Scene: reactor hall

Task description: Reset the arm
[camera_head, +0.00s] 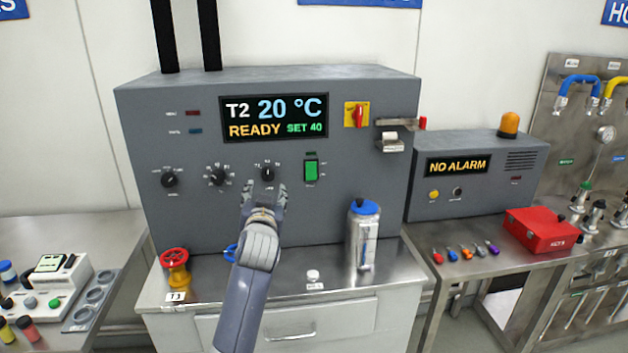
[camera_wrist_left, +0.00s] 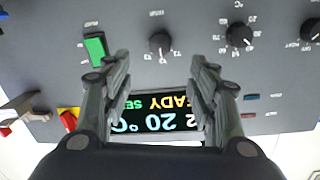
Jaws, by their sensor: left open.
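My left gripper (camera_head: 265,188) is open and empty in front of the grey control panel (camera_head: 335,215), just below a small black knob (camera_head: 267,174). In the left wrist view, which shows the panel upside down, the two fingers of the left gripper (camera_wrist_left: 160,62) are spread apart, and the same knob (camera_wrist_left: 161,43) shows beyond and between the tips. I cannot tell how far the tips are from the panel. The display (camera_head: 275,117) reads T2 20 °C, READY, SET 40. My right gripper is in neither view.
A green switch (camera_head: 311,170) is right of the knob, with two more knobs to its left. A red-wheeled valve (camera_head: 175,266), a white button-like piece (camera_head: 313,275) and a blue-capped bottle (camera_head: 363,236) stand on the counter. A NO ALARM box (camera_head: 480,185) stands at right.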

